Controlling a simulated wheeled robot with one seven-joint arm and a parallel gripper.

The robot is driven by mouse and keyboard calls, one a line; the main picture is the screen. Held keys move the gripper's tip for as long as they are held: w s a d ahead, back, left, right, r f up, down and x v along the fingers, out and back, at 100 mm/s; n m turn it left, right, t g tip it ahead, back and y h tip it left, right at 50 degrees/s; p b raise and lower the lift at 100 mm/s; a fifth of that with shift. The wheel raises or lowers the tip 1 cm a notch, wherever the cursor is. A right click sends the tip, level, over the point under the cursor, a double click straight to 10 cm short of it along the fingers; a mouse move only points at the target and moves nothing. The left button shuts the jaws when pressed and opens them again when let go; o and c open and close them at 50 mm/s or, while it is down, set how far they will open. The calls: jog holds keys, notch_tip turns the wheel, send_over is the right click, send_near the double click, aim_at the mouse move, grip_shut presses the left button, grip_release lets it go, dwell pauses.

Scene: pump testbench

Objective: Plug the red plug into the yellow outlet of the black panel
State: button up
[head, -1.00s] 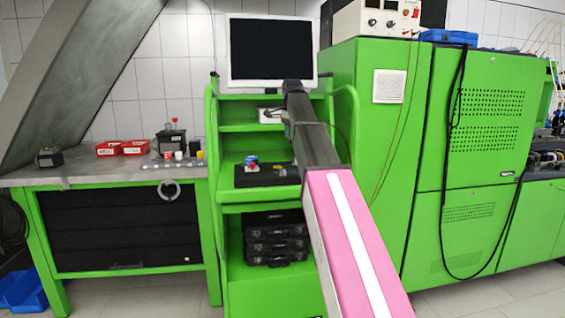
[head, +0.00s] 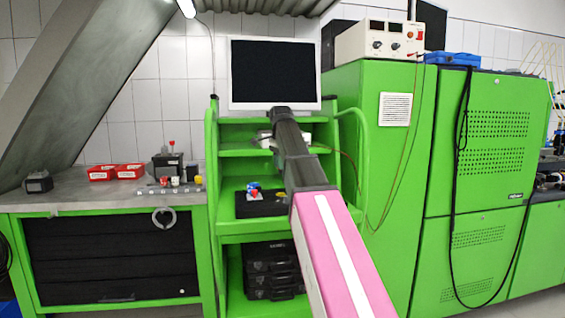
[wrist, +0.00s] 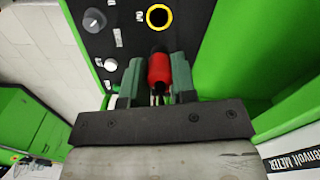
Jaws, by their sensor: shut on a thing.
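In the wrist view my gripper (wrist: 159,75) is shut on the red plug (wrist: 160,68), with one green finger on each side of it. The plug points toward the black panel (wrist: 126,38). The yellow outlet (wrist: 158,16), a yellow ring around a dark hole, lies ahead of the plug near the top edge. The plug appears apart from the outlet, though the depth between them is hard to judge. In the head view my arm reaches toward the green shelf unit, and the plug cannot be made out there.
A white knob (wrist: 110,64) and a grey round fitting (wrist: 95,20) sit on the panel's left. Green walls flank the panel. In the head view, a monitor (head: 274,73) stands above the shelves, a workbench (head: 110,200) at left and a tall green cabinet (head: 375,150) at right.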

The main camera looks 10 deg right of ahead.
jog(key=shift+f, duration=3.8)
jog(key=shift+f, duration=1.05)
jog(key=o, duration=1.3)
jog(key=shift+c, duration=0.2)
jog(key=shift+r, duration=0.1)
jog(key=shift+r, duration=3.9)
jog(key=shift+s, duration=0.1)
